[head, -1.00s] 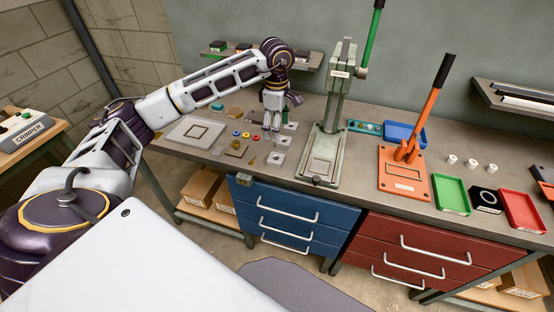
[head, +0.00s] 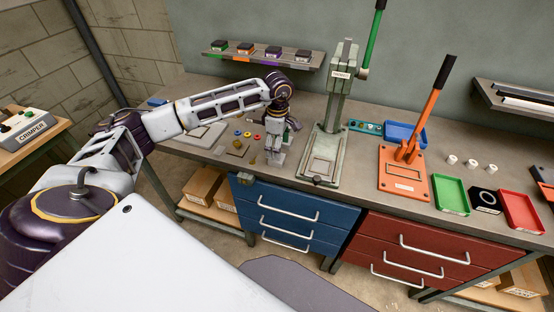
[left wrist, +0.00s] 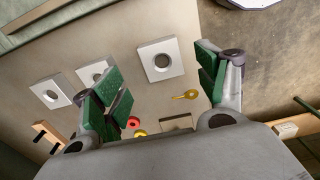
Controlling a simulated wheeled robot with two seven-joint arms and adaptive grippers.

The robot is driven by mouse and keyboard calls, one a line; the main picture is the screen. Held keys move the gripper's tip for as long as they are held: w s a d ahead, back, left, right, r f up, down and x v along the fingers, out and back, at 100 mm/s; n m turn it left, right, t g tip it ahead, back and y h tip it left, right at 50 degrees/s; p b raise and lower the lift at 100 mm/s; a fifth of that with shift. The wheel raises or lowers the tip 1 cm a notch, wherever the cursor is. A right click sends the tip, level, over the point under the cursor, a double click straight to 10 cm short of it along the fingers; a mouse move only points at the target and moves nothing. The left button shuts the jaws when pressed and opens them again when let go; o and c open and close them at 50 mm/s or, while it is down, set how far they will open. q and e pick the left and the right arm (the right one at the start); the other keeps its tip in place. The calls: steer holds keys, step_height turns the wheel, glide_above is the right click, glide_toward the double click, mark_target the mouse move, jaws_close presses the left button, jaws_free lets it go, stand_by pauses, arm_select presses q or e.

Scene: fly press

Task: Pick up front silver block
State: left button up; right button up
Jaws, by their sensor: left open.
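The front silver block (left wrist: 149,57) is a flat square plate with a round hole. It lies on the bench near the front edge. My left gripper (head: 275,157) is low over it in the head view and largely hides it. Whether the pads are level with the block I cannot tell. Two more silver blocks (left wrist: 50,91) (left wrist: 92,73) lie to the left in the left wrist view. My right gripper is not in view.
The green fly press (head: 322,165) stands close to the right of my left gripper. A brass piece (left wrist: 187,95), red and yellow rings (head: 248,134) and a tan square plate (head: 237,149) lie nearby. An orange press (head: 403,180) and coloured trays stand farther right.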

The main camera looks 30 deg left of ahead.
arm_select(q)
steer(key=shift+f, duration=0.15)
steer(key=shift+s+f+p, duration=0.1)
steer(key=shift+f+p, duration=0.6)
steer(key=shift+f, duration=1.9)
steer(key=c, duration=1.2)
